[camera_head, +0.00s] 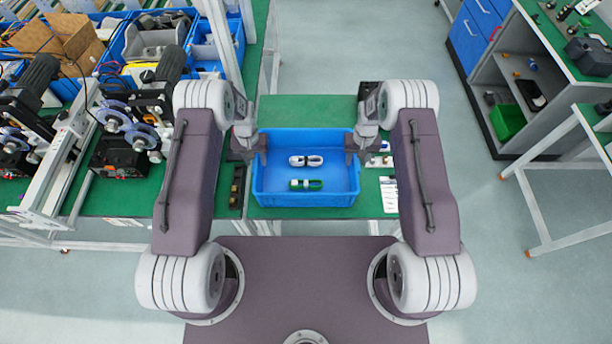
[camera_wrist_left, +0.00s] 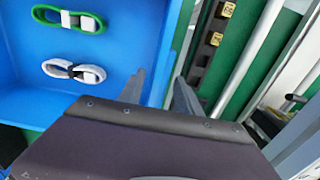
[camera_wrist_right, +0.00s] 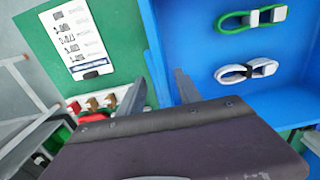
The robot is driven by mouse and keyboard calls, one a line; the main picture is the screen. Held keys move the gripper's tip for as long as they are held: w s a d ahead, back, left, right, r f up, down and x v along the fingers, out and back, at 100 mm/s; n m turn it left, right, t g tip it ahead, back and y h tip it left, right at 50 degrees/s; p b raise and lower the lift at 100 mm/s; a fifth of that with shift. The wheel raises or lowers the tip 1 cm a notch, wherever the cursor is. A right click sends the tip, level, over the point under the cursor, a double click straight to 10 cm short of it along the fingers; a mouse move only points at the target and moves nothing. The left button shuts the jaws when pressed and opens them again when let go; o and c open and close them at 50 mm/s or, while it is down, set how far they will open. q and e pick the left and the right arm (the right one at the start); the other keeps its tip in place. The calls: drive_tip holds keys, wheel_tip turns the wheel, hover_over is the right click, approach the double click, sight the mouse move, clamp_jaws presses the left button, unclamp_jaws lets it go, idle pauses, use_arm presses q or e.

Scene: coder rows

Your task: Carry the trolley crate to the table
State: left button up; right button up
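A blue crate (camera_head: 305,200) sits level on a green-topped surface (camera_head: 305,108) in front of my base. Inside it lie a white looped item (camera_head: 306,160) and a green looped item (camera_head: 306,184); both also show in the wrist views. My left gripper (camera_head: 256,148) is at the crate's left wall, with one finger inside and one outside the wall (camera_wrist_left: 170,60). My right gripper (camera_head: 360,148) is at the right wall in the same way, straddling the wall (camera_wrist_right: 155,50). Both pairs of fingers look apart; contact with the wall is not clear.
A printed sheet (camera_head: 388,194) and small parts (camera_head: 380,160) lie right of the crate. A dark strip (camera_head: 237,186) lies on its left. Machines (camera_head: 130,125) and blue bins (camera_head: 155,35) crowd the left bench. Open floor (camera_head: 490,220) lies to the right, before another bench (camera_head: 590,120).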

drive_tip(key=shift+r, duration=0.3)
use_arm(q)
wheel_tip(320, 180, up, 12)
use_arm(e)
wheel_tip(320, 180, up, 11)
drive_tip(key=shift+r, duration=0.2)
use_arm(q)
drive_tip(key=shift+f, duration=0.1)
use_arm(e)
drive_tip(key=shift+f, duration=0.1)
idle(0.4)
